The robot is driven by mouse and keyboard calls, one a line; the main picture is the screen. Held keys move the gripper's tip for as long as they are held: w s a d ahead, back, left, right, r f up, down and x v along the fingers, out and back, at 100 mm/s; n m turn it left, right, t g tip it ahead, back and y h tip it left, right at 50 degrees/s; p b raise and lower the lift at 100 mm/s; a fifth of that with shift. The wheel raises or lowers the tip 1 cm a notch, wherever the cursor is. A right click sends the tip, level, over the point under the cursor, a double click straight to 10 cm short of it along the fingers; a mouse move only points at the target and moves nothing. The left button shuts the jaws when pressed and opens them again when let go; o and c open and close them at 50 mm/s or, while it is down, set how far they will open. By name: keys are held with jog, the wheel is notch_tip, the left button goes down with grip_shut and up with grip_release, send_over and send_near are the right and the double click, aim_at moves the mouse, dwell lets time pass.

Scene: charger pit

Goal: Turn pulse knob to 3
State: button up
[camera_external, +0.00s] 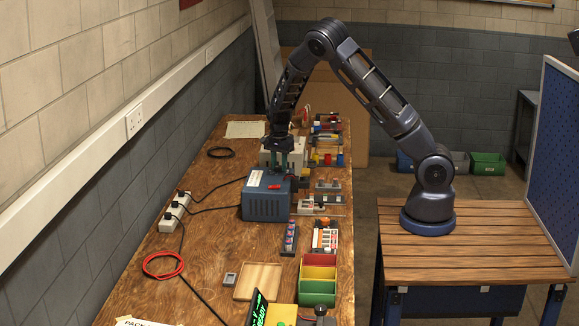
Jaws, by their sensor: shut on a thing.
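A blue charger box (266,205) with a pale label on its top stands on the wooden workbench (212,258). A beige box (270,157) stands just behind it. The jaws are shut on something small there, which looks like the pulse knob. The fingers and the wrist hide it. The knob's markings and its pointer cannot be read from this view.
A power strip (176,206) with black cables lies left of the blue box. A red cable coil (163,265), a wooden tray (258,281) and coloured bins (318,281) are nearer the camera. Several small parts line the bench's right edge. The bench's left middle is mostly clear.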

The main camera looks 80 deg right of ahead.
aim_at(280, 166)
jog(key=o, duration=1)
jog(key=shift+c, duration=0.2)
notch_tip(280, 166, up, 11)
jog(key=shift+a, duration=0.1)
dwell(0.4)
jog(key=s+a+r+n+t+y, duration=0.1)
jog(key=s+a+r+n, duration=0.45)
jog(key=a+r, duration=0.4)
jog(key=s+a+r+n+t+y, duration=0.1)
jog(key=s+a+r+n, duration=0.5)
jog(key=a, duration=0.7)
jog(key=s+a+r+n+t+h, duration=0.1)
jog(key=s+a+r+n, duration=0.2)
jog(key=s, duration=0.6)
jog(key=s+a+r+n+t+h, duration=0.1)
jog(key=s+a+r+n, duration=0.2)
jog(key=s+a+n, duration=0.5)
jog(key=s+a, duration=0.2)
jog(key=shift+s+a+t, duration=0.25)
jog(key=shift+s+t, duration=0.05)
